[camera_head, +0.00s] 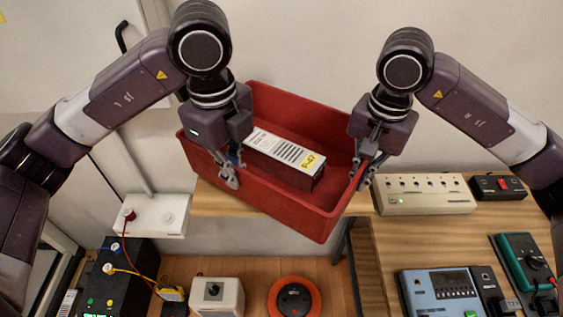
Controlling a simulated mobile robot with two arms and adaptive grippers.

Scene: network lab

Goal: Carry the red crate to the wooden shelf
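The red crate (270,207) is in the upper middle of the head view, tilted in the picture, with a white-labelled box (283,155) marked with a yellow tag inside it. It appears raised above a wooden surface. My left gripper (230,178) is at the crate's left wall, with its fingers at the rim. My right gripper (364,180) is at the crate's right wall, fingers at the rim there. Both appear shut on the crate's walls. A wooden shelf surface (215,201) shows behind and below the crate; I cannot tell whether it is the task's shelf.
On the right wooden top (378,248) stand a beige device (424,194), a black box with a red switch (498,187), a blue-grey instrument (440,290) and a green meter (525,262). Below are a white box (217,296), an orange round item (294,297) and a black unit (118,270) with cables.

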